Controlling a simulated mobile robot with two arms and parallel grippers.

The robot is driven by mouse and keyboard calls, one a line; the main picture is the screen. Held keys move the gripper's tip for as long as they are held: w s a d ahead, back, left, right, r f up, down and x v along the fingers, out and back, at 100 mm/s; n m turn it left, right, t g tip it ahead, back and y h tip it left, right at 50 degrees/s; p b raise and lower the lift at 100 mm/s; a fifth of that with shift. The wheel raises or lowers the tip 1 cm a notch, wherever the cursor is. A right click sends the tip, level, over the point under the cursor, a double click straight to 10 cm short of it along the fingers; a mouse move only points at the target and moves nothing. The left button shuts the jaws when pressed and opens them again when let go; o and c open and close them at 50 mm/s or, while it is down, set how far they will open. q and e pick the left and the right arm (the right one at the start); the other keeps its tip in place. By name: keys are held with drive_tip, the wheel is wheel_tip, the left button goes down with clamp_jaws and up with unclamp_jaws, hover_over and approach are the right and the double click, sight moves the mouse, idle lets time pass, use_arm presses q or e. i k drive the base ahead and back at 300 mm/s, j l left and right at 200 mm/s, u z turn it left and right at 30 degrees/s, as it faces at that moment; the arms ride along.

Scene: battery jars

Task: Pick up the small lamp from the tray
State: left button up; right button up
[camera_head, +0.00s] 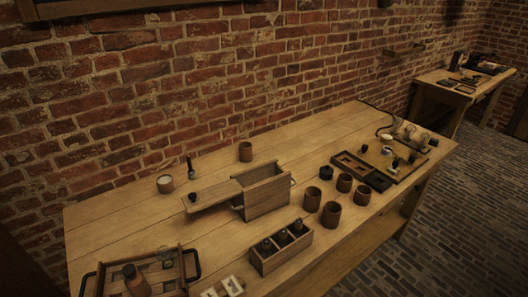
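A wooden tray (183,268) with dark handles is at the lower left, partly cut off by the frame edge. A brown cylinder with a dark top (136,281) stands in it. A small, faint, clear roundish thing (165,256) is near the tray's back edge; I cannot tell whether it is the lamp. Neither of my grippers is in view.
A wooden box (266,198) with its lid slid aside stands mid-table. Several brown jars (331,214) stand right of it. A divided box (281,257) holding dark bottles is at the front edge. The table's left back is clear.

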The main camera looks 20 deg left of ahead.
sight(164, 253)
drive_tip(key=k+j+u, duration=0.1)
drive_tip(key=u, duration=1.4)
drive_tip(key=i+j, duration=0.05)
